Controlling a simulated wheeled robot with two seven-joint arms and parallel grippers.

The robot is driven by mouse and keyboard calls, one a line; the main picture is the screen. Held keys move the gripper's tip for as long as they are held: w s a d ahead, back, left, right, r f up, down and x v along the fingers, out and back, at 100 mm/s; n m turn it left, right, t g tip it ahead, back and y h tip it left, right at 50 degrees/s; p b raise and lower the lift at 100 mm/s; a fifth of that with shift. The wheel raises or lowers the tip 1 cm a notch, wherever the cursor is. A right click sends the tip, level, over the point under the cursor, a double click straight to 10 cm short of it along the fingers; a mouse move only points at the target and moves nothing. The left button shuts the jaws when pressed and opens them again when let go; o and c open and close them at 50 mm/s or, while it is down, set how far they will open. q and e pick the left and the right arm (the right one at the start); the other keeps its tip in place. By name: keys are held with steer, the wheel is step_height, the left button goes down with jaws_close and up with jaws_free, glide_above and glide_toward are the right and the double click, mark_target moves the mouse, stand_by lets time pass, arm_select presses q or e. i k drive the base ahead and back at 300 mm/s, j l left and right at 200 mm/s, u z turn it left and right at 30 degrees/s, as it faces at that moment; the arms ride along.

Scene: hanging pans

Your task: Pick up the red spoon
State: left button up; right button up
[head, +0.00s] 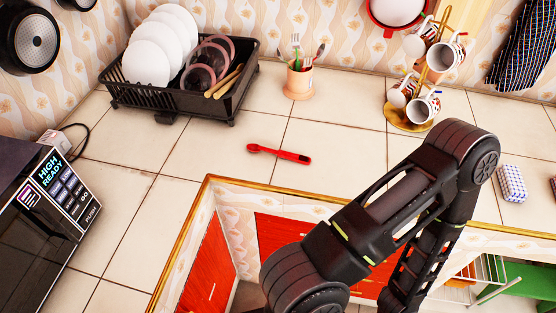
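The red spoon (282,154) lies flat on the tiled counter in the middle of the head view, a little behind the counter's inner edge. Its rounded end points left and its wider dark-marked end points right. Nothing touches it. One of my arms rises from the bottom right of the view, bends at the top and runs back down; its gripper is not visible. My other arm does not show. No gripper is near the spoon in the picture.
A black dish rack (180,98) with plates stands behind left. A utensil cup (298,83) is behind the spoon. A mug stand (408,118) stands right of it. A microwave (45,210) is at left. A patterned box (511,184) lies at right. The counter around the spoon is clear.

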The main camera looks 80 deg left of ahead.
mark_target(252, 147)
steer(key=u, duration=2.6)
steer(key=i, duration=0.5)
steer(key=k+l+z, duration=0.1)
steer(key=k+z, duration=0.25)
steer(key=k, duration=0.1)
